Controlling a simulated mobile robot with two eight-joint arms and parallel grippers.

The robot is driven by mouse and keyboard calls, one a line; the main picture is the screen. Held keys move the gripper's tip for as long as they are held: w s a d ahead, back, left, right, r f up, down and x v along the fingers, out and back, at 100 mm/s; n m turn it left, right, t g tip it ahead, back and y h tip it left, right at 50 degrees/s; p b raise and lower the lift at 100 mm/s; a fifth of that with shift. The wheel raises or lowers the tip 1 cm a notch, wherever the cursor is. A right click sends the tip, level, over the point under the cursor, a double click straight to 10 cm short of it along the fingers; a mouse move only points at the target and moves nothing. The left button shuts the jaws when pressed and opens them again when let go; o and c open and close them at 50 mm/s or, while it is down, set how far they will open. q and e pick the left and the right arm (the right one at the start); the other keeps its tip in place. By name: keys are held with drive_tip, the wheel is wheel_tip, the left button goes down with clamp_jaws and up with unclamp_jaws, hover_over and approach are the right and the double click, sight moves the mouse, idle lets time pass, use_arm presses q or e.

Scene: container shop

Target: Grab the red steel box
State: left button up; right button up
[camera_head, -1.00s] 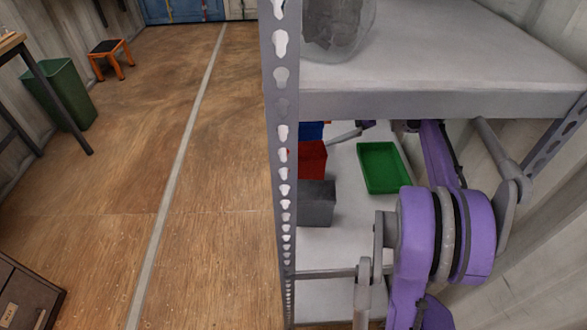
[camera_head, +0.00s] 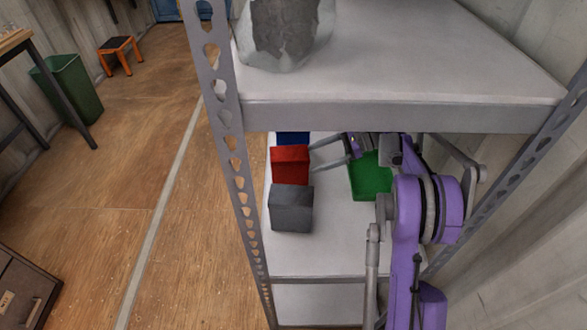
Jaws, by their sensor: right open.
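The red steel box (camera_head: 290,164) sits on the lower shelf, in a row between a grey box (camera_head: 291,209) nearer me and a blue box (camera_head: 293,138) behind it. My right gripper (camera_head: 316,158) is open, its two fingers pointing left at the red box's right side. The fingertips are close to that side; I cannot tell whether they touch it. Part of the gripper is hidden under the upper shelf edge. My left gripper is not in view.
A green tray (camera_head: 370,182) lies on the lower shelf beside my arm. The upper shelf (camera_head: 430,75) overhangs the boxes and carries a clear bag with dark contents (camera_head: 285,35). A perforated post (camera_head: 228,140) stands left of the boxes.

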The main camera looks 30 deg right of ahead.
sight(289, 165)
drive_tip(key=b+x, duration=0.1)
drive_tip(key=x, duration=0.8)
drive_tip(key=shift+w+d, duration=0.1)
drive_tip(key=shift+w, duration=0.05)
drive_tip(key=shift+r, duration=0.1)
clamp_jaws()
